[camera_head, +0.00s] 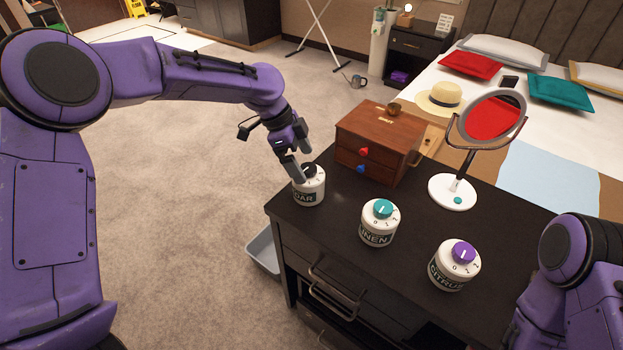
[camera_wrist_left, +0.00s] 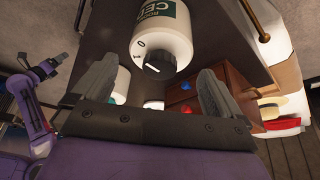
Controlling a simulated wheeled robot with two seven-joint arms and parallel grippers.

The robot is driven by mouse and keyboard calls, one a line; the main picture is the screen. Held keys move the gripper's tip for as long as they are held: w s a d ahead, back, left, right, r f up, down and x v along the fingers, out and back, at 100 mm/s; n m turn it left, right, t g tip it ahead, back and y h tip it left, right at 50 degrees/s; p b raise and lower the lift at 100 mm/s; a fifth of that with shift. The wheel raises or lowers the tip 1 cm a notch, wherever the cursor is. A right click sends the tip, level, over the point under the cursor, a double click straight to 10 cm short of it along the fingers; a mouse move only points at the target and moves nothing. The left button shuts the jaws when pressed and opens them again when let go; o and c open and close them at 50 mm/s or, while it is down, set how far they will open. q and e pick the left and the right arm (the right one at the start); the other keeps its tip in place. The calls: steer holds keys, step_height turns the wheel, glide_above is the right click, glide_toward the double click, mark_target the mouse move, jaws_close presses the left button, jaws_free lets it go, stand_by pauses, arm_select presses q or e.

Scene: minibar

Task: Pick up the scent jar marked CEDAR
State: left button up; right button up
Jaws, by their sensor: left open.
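The CEDAR jar (camera_head: 313,190) is white with a dark knob and stands upright at the dark cabinet top's left corner; its label is partly hidden. My left gripper (camera_head: 296,171) is open and empty, just above and beside the knob, overlapping the jar in the picture. In the left wrist view the jar (camera_wrist_left: 165,38) shows ahead between the two spread fingers, its label partly cut off. I cannot tell whether a finger touches it. My right gripper (camera_wrist_left: 48,68) shows small at the left of the wrist view; its jaws are unclear.
The LINEN jar (camera_head: 379,229) with a teal knob and the CITRUS jar (camera_head: 447,272) with a purple knob stand to the right. A wooden drawer box (camera_head: 385,136) is close behind the CEDAR jar. A round mirror's white base (camera_head: 447,193) stands further right.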

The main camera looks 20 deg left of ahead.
mark_target(312, 180)
arm_select(q)
steer(key=shift+x, duration=1.1)
steer(key=x, duration=0.5)
steer(key=shift+a+f+p, duration=0.15)
steer(key=shift+f+p, duration=0.2)
steer(key=c, duration=0.8)
